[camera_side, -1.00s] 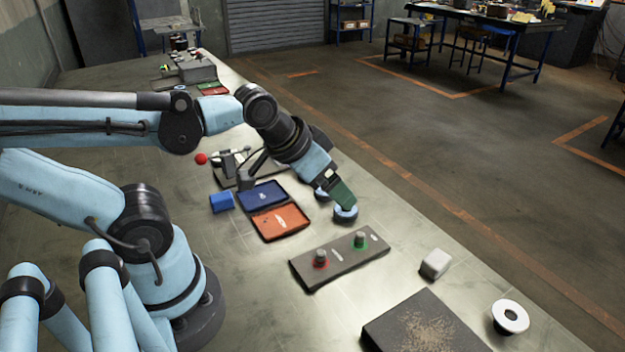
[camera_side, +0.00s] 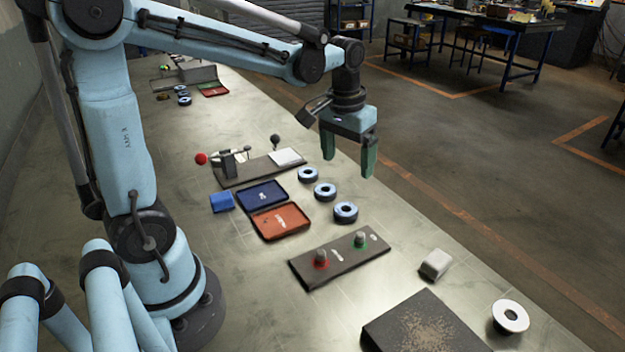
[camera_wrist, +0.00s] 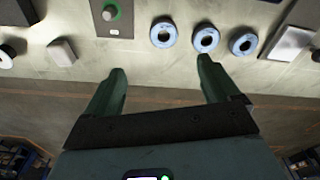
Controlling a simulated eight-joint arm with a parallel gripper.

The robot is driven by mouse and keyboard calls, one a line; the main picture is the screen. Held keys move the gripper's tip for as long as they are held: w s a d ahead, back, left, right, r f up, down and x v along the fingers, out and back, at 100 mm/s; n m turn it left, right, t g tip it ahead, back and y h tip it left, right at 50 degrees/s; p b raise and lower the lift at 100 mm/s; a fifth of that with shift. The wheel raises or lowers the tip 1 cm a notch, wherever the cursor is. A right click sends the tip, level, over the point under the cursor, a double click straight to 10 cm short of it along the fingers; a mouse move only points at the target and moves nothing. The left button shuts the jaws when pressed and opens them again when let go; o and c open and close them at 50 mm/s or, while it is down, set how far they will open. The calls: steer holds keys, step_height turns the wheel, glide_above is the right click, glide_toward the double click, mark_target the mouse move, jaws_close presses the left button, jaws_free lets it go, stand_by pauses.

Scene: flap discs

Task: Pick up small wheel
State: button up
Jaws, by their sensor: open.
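Three similar blue-and-black ring-shaped wheels stand apart in a row on the bench: the far one (camera_side: 308,168), the middle one (camera_side: 325,185) and the near one (camera_side: 345,206). They also show in the wrist view as a left wheel (camera_wrist: 154,37), a middle wheel (camera_wrist: 197,41) and a right wheel (camera_wrist: 234,46). I cannot tell which is meant as the small wheel.
Left of the row are a blue tray (camera_side: 246,197) and an orange tray (camera_side: 262,226). A button panel (camera_side: 335,262), a white block (camera_side: 435,264) and a dark gritty plate (camera_side: 385,330) stand nearer. A fixture with a red ball (camera_side: 201,159) is behind the trays.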

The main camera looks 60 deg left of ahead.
steer(key=w+a+f+g, duration=0.1)
glide_above(346, 204)
steer(key=shift+n, duration=0.4)
steer(key=f, duration=0.4)
steer(key=d+f, duration=0.1)
steer(key=f, duration=0.2)
steer(key=shift+s, duration=0.35)
steer(key=shift+s+d+f, duration=0.1)
steer(key=shift+d+f, duration=0.05)
steer(key=shift+f, duration=2.6)
steer(key=c, duration=1.2)
